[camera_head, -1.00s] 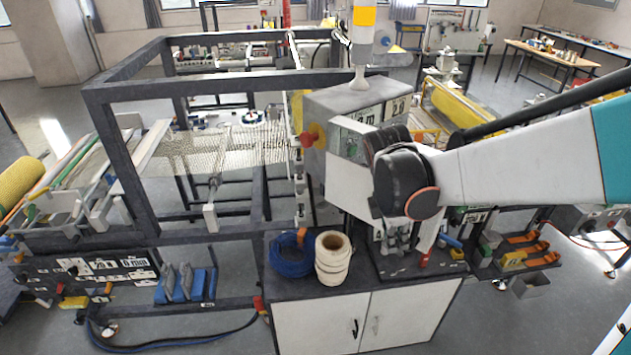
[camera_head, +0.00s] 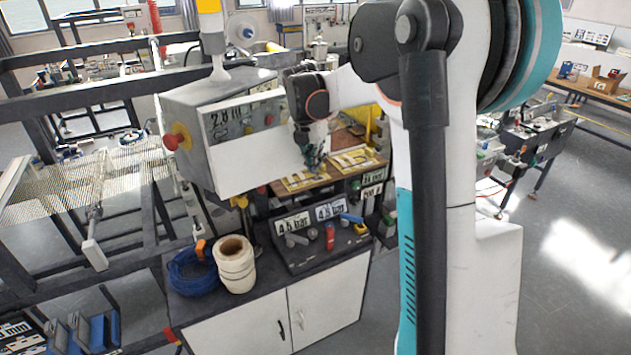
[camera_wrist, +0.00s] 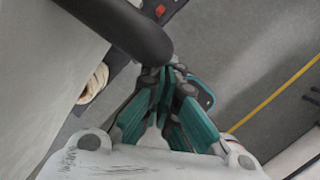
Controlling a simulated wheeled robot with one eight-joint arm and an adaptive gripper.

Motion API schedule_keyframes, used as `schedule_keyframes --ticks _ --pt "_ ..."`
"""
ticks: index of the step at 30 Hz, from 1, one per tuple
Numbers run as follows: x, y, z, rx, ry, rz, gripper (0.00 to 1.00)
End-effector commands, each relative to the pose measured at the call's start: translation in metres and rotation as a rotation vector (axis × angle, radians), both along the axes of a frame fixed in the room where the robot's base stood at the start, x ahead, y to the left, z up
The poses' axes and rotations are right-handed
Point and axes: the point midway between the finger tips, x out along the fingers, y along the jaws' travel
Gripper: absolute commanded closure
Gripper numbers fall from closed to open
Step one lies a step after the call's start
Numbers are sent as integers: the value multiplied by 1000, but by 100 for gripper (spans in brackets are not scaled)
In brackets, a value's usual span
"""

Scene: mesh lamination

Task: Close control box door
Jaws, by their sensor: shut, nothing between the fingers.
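The control box (camera_head: 180,110) is grey, with a red knob (camera_head: 178,141) on its left side and label plates and buttons on its front. Its white door (camera_head: 245,165) stands out from the front and covers the lower part of it. My gripper (camera_head: 314,156) is at the door's right end, pointing down. In the wrist view my gripper (camera_wrist: 172,75) has its teal fingers together with nothing between them. A pale panel (camera_wrist: 40,75), seemingly the door, fills the left there, with a dark rounded bar (camera_wrist: 130,28) across the top. I cannot tell whether my gripper touches the door.
Below the box is a white cabinet (camera_head: 255,335) with a blue cable coil (camera_head: 192,275) and a cream roll (camera_head: 235,265) on top. Gauge labels (camera_head: 293,224) and a red item (camera_head: 329,238) sit beside them. A mesh frame (camera_head: 100,185) is at left. Open floor (camera_head: 580,260) lies at right.

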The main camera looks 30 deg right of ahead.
Motion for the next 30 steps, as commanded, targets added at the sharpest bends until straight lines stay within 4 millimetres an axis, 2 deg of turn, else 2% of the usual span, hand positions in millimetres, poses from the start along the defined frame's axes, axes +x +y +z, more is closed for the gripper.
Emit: schedule_keyframes --ticks 1,6,15,21,30 --pt "14 -5 -2 0 0 0 100" --pt "51 -14 -1 0 0 0 100" --pt "97 -17 0 0 0 1 100" --pt "111 -17 0 0 0 1 100" --pt "116 -16 0 0 0 0 100"
